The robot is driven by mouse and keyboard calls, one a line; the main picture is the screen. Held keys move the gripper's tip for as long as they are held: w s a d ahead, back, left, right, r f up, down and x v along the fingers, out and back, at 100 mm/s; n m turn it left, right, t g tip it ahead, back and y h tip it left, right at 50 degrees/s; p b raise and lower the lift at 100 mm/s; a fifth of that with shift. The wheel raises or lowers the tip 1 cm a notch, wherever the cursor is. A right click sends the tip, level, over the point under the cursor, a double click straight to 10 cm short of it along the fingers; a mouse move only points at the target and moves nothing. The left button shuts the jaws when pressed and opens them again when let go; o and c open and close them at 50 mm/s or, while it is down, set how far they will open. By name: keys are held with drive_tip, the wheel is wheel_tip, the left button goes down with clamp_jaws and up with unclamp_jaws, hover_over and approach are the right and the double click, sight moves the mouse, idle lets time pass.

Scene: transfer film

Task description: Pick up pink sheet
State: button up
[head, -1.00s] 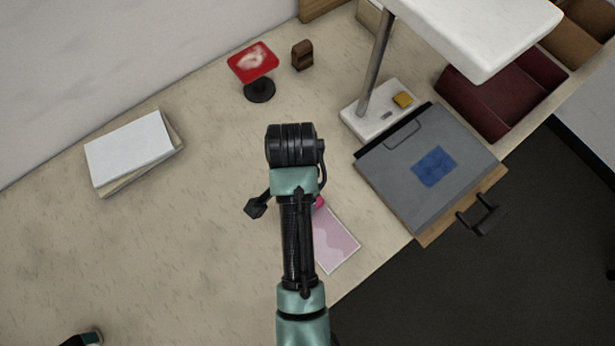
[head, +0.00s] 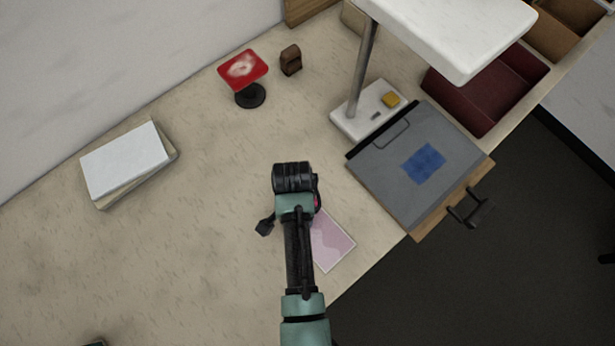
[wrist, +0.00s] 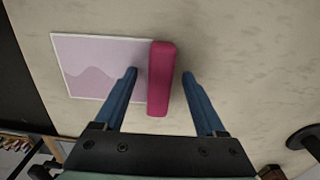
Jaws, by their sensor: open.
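The pink sheet (head: 332,241) lies flat on the table near its front edge, partly hidden by my arm in the head view. In the wrist view the sheet (wrist: 90,68) has a pale border and a darker wavy shape. A magenta bar-shaped block (wrist: 161,78) covers or adjoins the sheet's right end; I cannot tell whether it is attached. My gripper (wrist: 160,74) is open, with one blue finger on each side of the block, the left finger over the sheet. In the head view my gripper's fingers are hidden beneath the arm.
A grey clipboard-like panel with a blue patch (head: 423,164) lies right of the sheet. A white lamp-like stand (head: 370,112), red-topped stand (head: 243,70), small brown object (head: 290,60) and stacked books (head: 127,160) stand farther back.

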clamp_jaws()
idle(0.3)
